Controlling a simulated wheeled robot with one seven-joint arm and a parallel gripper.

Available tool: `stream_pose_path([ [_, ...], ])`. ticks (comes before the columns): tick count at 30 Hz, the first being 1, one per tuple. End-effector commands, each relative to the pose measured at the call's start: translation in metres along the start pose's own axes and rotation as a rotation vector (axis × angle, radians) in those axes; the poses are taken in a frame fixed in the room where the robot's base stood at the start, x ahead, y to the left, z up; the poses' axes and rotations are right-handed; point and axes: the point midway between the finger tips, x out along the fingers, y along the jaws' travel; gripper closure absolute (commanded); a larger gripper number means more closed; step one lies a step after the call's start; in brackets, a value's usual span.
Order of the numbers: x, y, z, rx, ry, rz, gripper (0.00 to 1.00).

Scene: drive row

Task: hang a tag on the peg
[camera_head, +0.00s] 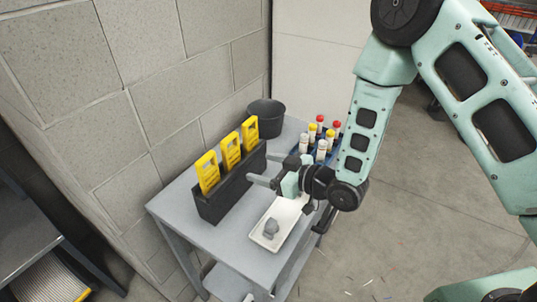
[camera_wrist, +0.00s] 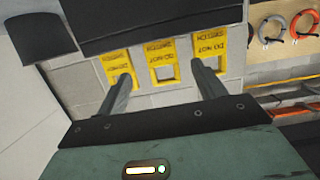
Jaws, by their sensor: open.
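Three yellow tags stand in a row in a dark holder (camera_head: 224,200) on a grey table: a near tag (camera_head: 207,173), a middle tag (camera_head: 230,151) and a far tag (camera_head: 250,134). In the wrist view, the tags (camera_wrist: 119,66) (camera_wrist: 160,62) (camera_wrist: 209,48) carry dark lettering and a square hole each. My gripper (camera_head: 261,170) is open and empty, its fingers pointing at the tag row from the right. In the wrist view, the fingers (camera_wrist: 163,78) appear on either side of the middle tag, apart from it. I cannot make out the peg.
A white tray (camera_head: 265,239) with a grey object (camera_head: 271,228) lies at the table's front. A dark bucket (camera_head: 266,118) and a blue rack (camera_head: 326,150) of capped tubes stand behind. A block wall (camera_head: 140,70) borders the left. Coils (camera_wrist: 304,22) hang on a board in the wrist view.

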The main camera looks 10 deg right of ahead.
Motion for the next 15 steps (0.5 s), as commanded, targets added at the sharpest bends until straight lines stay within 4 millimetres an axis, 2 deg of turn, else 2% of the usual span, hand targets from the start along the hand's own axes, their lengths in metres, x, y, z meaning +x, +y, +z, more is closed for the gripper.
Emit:
stream_pose_path([
  [7, 0.000, 0.002, -0.002, 0.007, 0.073, -0.003, 0.31],
  [15, 0.026, 0.001, -0.004, 0.007, 0.072, -0.004, 0.31],
])
